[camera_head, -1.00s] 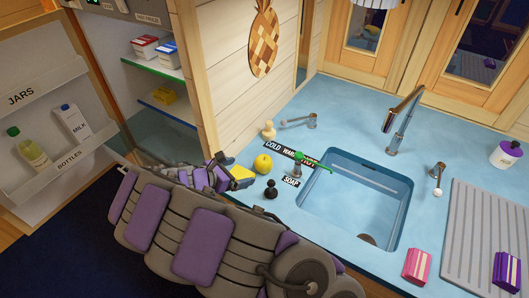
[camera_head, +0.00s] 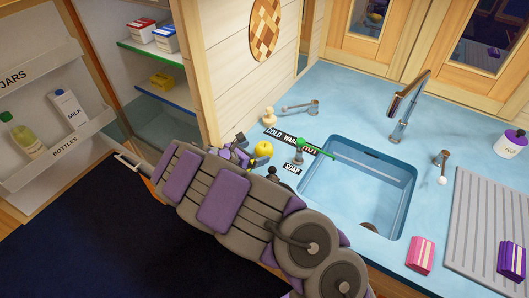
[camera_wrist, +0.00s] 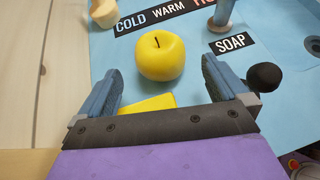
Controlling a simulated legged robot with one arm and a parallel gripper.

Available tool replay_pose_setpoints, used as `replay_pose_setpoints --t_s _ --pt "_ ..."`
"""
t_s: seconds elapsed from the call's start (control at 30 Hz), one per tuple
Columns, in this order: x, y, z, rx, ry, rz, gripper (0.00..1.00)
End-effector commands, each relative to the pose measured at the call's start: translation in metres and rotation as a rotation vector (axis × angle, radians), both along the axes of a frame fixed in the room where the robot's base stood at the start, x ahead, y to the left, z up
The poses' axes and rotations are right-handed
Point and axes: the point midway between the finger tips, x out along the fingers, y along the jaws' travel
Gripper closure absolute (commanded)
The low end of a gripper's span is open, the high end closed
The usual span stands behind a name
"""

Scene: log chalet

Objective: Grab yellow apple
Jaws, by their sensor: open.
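The yellow apple (camera_head: 264,149) sits on the blue counter (camera_head: 440,110) left of the sink. In the wrist view the apple (camera_wrist: 162,56) shows its stem and lies ahead of and between the finger tips. My gripper (camera_wrist: 160,74) is open and empty, one finger to each side of the apple. I cannot tell whether either finger touches it. In the head view my gripper (camera_head: 240,153) is just left of the apple, partly hidden by my arm.
A yellow block (camera_wrist: 146,104) lies between the fingers, nearer the palm. A black round-topped piece (camera_wrist: 264,77) is close beside the right finger. A cream piece (camera_head: 268,115) and a SOAP label (camera_head: 293,169) are nearby. The sink (camera_head: 355,190) is to the right.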

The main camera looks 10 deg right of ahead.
Motion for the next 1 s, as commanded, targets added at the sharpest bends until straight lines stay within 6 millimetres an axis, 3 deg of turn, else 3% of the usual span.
replay_pose_setpoints --t_s 0.17,0.43,0.7,1.0 --pt "0.006 -0.009 -0.006 0.000 0.000 -0.002 0.00" --pt "0.024 -0.040 -0.025 0.004 0.002 -0.004 0.00" --pt "0.026 -0.039 -0.025 -0.002 0.002 -0.001 0.00" --pt "0.026 -0.038 -0.025 0.000 0.002 0.000 0.29"
